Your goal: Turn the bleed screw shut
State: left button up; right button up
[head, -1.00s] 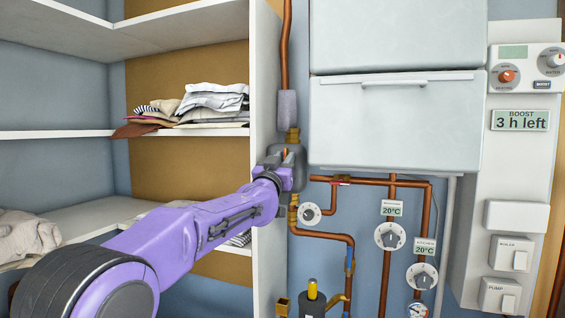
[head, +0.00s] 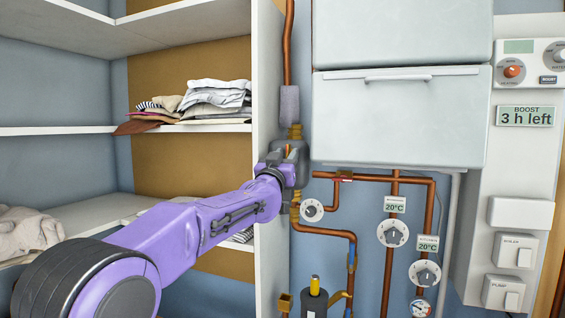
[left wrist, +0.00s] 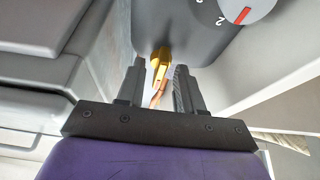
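The dark grey pump body (head: 300,152) with a red-marked dial sits on the pipe beside the cupboard's side panel. My left gripper (head: 277,158) is at its front, partly covering it. In the left wrist view, the open fingers (left wrist: 160,75) stand apart, with a brass fitting (left wrist: 160,60) showing in the gap between them, at the edge of the grey pump body (left wrist: 190,35). I cannot tell whether this fitting is the bleed screw or a pipe union, or whether a finger touches it. The dial (left wrist: 243,8) is nearby. My right gripper is not in view.
The cupboard side panel (head: 268,60) stands close on the left. A dark canister with a yellow top (head: 313,300) is low down. Folded clothes (head: 215,100) lie on a shelf.

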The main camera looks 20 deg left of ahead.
pick_arm(q)
jog(key=b+v, duration=0.5)
jog(key=v, duration=0.5)
jog(key=shift+b, duration=0.4)
jog(key=shift+s, duration=0.1)
